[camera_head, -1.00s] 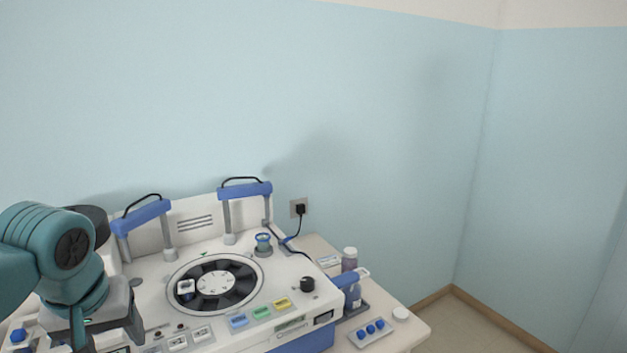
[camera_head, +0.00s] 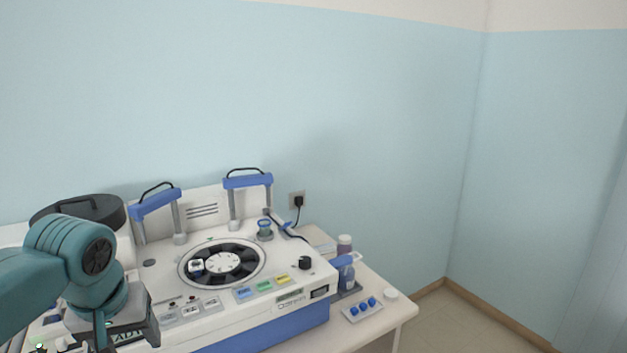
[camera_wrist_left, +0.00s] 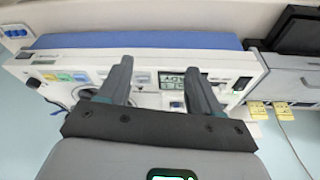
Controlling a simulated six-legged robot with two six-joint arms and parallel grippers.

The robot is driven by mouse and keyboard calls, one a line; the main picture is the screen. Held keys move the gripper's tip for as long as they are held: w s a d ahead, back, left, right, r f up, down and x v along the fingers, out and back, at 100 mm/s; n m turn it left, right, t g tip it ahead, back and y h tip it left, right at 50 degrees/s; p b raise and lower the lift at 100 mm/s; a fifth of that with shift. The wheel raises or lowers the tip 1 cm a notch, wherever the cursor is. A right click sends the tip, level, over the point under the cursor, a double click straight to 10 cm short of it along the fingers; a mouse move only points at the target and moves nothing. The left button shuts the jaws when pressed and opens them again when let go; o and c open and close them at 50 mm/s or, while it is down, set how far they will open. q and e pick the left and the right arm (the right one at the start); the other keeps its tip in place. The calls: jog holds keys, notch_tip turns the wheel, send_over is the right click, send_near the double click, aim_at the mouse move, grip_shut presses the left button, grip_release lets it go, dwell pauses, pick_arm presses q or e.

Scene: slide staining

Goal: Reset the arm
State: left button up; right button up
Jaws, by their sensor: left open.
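My left arm comes in from the left in the head view, and its teal wrist hangs over the left part of the white staining machine (camera_head: 265,311). My left gripper (camera_head: 103,345) is low in that view, partly cut off by the bottom edge. In the left wrist view both dark fingers of the left gripper (camera_wrist_left: 158,72) are apart, with nothing between them. My right gripper is not in view.
The machine has a round carousel (camera_head: 222,262) with one white item in it, and two blue-topped lift arms (camera_head: 248,180). Floor beyond the table is clear.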

pick_arm(q)
jog(key=d+f+m+h, duration=0.1)
jog(key=d+f, duration=0.2)
jog(key=f, duration=0.5)
jog(key=d+f+m+g+h, duration=0.1)
jog(key=d+f, duration=0.3)
jog(key=f, duration=0.4)
jog(key=d+f+m+h, duration=0.1)
jog(key=d+f, duration=0.2)
jog(key=f, duration=0.5)
jog(key=s+d+f+g+h, duration=0.1)
jog(key=s+d+f, duration=0.2)
jog(key=s+f, duration=0.6)
jog(key=s+d+f+n+h, duration=0.1)
jog(key=s+d+f, duration=0.2)
jog(key=s+f, duration=0.5)
notch_tip(320, 180, down, 4)
jog(key=shift+s+d+r+g, duration=0.2)
jog(key=shift+s+g, duration=0.2)
jog(key=shift+s, duration=0.1)
